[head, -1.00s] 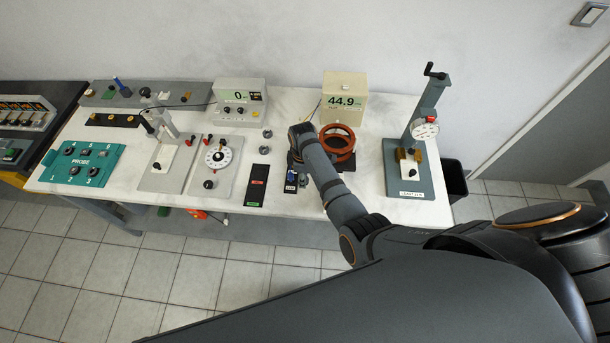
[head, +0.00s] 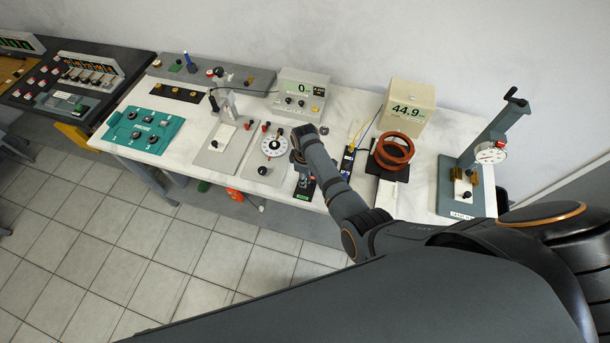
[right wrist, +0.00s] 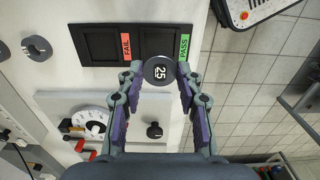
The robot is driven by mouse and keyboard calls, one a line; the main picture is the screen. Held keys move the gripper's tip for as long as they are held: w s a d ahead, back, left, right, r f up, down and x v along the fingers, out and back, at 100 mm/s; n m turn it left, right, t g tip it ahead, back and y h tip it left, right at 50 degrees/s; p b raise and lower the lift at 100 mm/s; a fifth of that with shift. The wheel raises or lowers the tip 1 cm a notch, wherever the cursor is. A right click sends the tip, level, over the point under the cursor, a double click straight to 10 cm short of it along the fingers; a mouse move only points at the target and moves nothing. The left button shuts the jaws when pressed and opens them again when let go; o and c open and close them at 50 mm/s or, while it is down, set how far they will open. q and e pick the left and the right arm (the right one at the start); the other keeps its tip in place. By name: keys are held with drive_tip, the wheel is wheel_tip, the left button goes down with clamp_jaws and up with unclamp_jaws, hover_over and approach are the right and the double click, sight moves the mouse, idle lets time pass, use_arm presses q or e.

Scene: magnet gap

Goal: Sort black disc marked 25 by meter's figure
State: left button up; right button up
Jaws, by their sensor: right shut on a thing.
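My right gripper (right wrist: 157,78) is shut on the black disc marked 25 (right wrist: 160,70), its white figure facing the wrist camera. In the head view my right gripper (head: 304,170) is above the black two-pocket tray, and the arm hides the disc. The tray (right wrist: 82,30) has a red FAIL label (right wrist: 126,42) and a green PASS label (right wrist: 184,46). In the right wrist view the disc overlaps the edge of the pocket beside PASS; its height above it is unclear. Both pockets look empty where visible. The cream meter (head: 408,108) reads 44.9. My left gripper is out of view.
Red coils (head: 393,150) stand right of the arm, with a narrow blue-and-black fixture (head: 347,160) beside them. A white dial plate (head: 272,148) lies left of the tray. A dial-gauge stand (head: 480,165) is at right.

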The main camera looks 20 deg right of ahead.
drive_tip(key=shift+f+b, duration=0.45)
drive_tip(key=shift+f, duration=0.1)
wheel_tip(320, 180, down, 4)
drive_tip(key=b, duration=0.3)
drive_tip(key=shift+r, duration=0.1)
drive_tip(key=shift+f, duration=0.35)
drive_tip(key=shift+f, duration=0.15)
drive_tip(key=o, duration=1.2)
drive_tip(key=shift+c, duration=0.2)
drive_tip(key=c, duration=0.5)
